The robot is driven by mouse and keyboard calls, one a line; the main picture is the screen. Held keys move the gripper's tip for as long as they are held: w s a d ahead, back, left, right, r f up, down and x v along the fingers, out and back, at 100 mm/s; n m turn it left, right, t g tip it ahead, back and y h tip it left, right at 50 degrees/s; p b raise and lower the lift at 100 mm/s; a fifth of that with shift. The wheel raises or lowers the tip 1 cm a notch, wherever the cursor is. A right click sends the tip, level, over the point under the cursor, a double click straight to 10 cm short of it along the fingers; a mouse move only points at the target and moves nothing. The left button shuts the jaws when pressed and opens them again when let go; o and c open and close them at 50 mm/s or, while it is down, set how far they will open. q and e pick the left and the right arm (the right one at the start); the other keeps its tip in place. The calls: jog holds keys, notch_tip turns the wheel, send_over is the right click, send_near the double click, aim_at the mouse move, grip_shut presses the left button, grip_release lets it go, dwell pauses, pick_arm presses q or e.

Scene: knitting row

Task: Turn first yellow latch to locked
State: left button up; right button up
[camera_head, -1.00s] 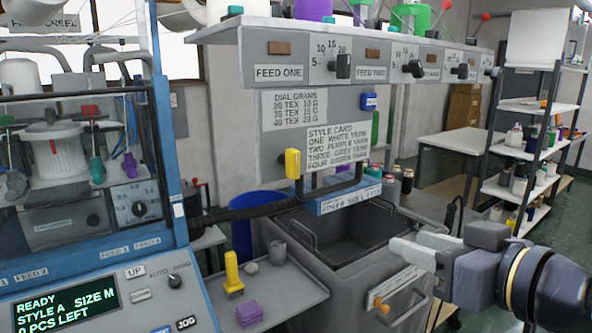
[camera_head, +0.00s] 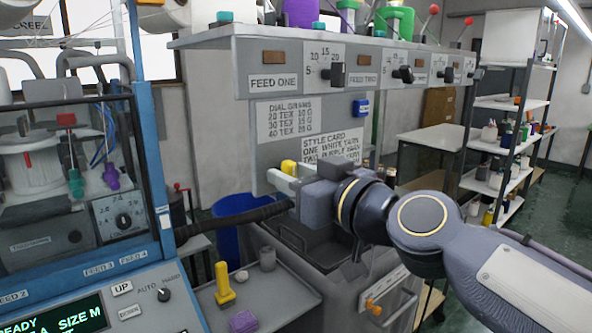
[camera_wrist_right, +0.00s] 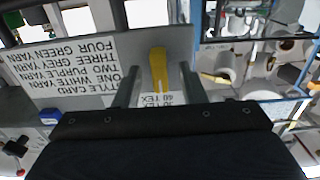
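The yellow latch (camera_head: 288,167) is on the grey panel beside the style card, partly hidden behind my right gripper in the head view. In the right wrist view the yellow latch (camera_wrist_right: 158,66) lies lengthwise between the two fingers, with a gap on each side. My right gripper (camera_head: 281,178) is open around or just in front of the latch; I cannot tell the exact depth. Its fingers (camera_wrist_right: 160,84) show apart in the wrist view. My left gripper is not in view.
The style card (camera_head: 332,147) is partly covered by my right wrist. A dark hose (camera_head: 235,218) and a grey bin (camera_head: 290,258) are below. A tray (camera_head: 285,290) holds a yellow-handled tool (camera_head: 223,287) and a purple block (camera_head: 243,321). The feed shelf (camera_head: 210,42) overhangs above.

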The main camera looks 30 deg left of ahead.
grip_shut()
jog(key=shift+m, duration=0.5)
jog(key=m, duration=0.3)
jog(key=shift+w+m, duration=0.1)
jog(key=shift+m, duration=0.3)
jog(key=m, duration=0.4)
jog(key=shift+d+f+m+p, duration=0.1)
jog(key=shift+m+p, duration=0.2)
jog(key=shift+p, duration=0.05)
jog(key=m, duration=0.4)
jog(key=shift+w+f+p, duration=0.1)
jog(key=shift+p, duration=0.2)
jog(key=m, duration=0.4)
jog(key=shift+f, duration=0.1)
jog(key=shift+m, duration=0.5)
